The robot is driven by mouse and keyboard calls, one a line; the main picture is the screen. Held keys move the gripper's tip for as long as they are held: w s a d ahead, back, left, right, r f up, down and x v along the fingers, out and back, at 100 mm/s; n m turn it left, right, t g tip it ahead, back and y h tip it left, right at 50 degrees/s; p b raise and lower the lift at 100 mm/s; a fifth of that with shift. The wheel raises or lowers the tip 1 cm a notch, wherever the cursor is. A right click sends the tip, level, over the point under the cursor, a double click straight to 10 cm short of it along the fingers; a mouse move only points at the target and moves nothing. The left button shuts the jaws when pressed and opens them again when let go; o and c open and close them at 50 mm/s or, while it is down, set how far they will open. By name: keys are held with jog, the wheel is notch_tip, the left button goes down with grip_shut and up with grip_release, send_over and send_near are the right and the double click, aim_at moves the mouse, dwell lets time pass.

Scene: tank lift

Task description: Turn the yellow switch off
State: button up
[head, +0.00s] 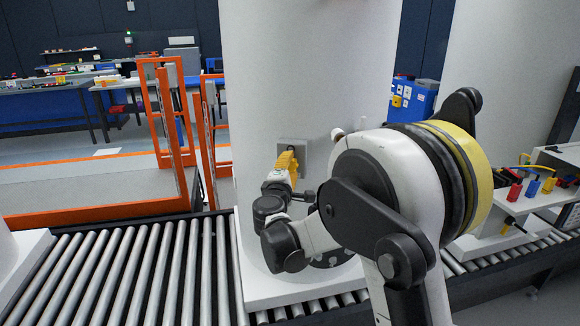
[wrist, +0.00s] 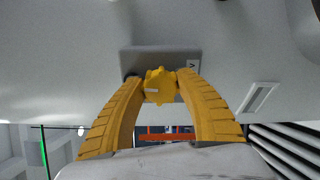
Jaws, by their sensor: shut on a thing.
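The yellow switch (wrist: 160,88) is a knob on a grey box (wrist: 160,61) fixed to a white curved surface. In the wrist view it sits between the tips of my gripper's two yellow fingers (wrist: 160,80); my gripper is shut on it. A small dark mark shows on a light label (wrist: 193,64) at the box's right side. In the head view my gripper (head: 288,158) reaches up to the grey box (head: 305,149) on the white tank (head: 300,75). There I cannot tell the switch apart from the yellow fingers.
The tank stands on a roller conveyor (head: 140,270). An orange-framed gate (head: 165,120) stands to the left. A bench with red, blue and yellow parts (head: 530,190) is at the right. Another white tank (head: 505,70) stands behind my arm.

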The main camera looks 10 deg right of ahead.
jog(key=shift+n, duration=0.6)
jog(key=o, duration=1.2)
jog(key=v, duration=1.2)
